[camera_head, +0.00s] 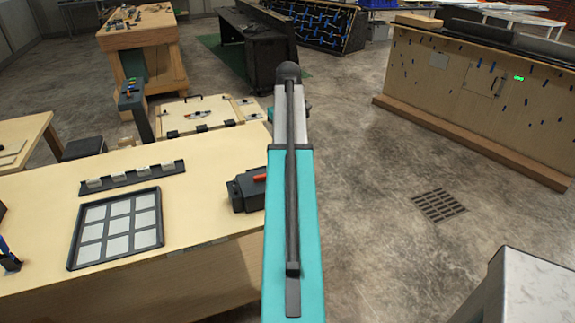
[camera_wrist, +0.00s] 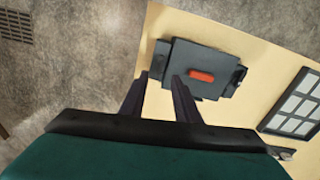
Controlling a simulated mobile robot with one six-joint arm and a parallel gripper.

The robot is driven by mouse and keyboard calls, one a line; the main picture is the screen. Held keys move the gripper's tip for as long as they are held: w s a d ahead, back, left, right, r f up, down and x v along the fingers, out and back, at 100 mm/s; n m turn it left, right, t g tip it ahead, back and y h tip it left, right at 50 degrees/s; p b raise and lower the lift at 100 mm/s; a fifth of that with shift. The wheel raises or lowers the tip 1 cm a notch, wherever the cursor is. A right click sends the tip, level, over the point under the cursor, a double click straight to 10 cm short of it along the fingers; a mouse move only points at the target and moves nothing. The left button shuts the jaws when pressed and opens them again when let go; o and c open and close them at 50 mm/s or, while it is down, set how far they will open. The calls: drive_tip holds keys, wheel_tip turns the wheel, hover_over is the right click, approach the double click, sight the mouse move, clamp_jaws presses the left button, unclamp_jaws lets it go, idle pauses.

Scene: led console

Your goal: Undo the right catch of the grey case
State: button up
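The grey case (camera_head: 248,190) is a dark box with an orange handle (camera_head: 259,178), at the right end of the pale table. My arm hides its right side in the head view. In the wrist view the case (camera_wrist: 195,58) lies beyond my fingers, with the orange handle (camera_wrist: 201,76) on it. A dark block sticks out at each side; the left one (camera_wrist: 158,58) is closest to the fingertips. I cannot tell whether either catch is fastened. My gripper (camera_wrist: 160,76) is open, nothing between its fingers. The head view does not show the fingers.
The pale table (camera_head: 205,220) also bears a framed grid panel (camera_head: 118,228) and a dark strip with light blocks (camera_head: 130,178). A pale panel board (camera_head: 208,113) stands behind it. Open concrete floor (camera_head: 385,260) lies to the right, with a grey box (camera_head: 530,290) at the lower right.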

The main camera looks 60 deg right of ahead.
drive_tip(key=shift+f+p, duration=1.1)
drive_tip(key=shift+f, duration=3.5)
clamp_jaws()
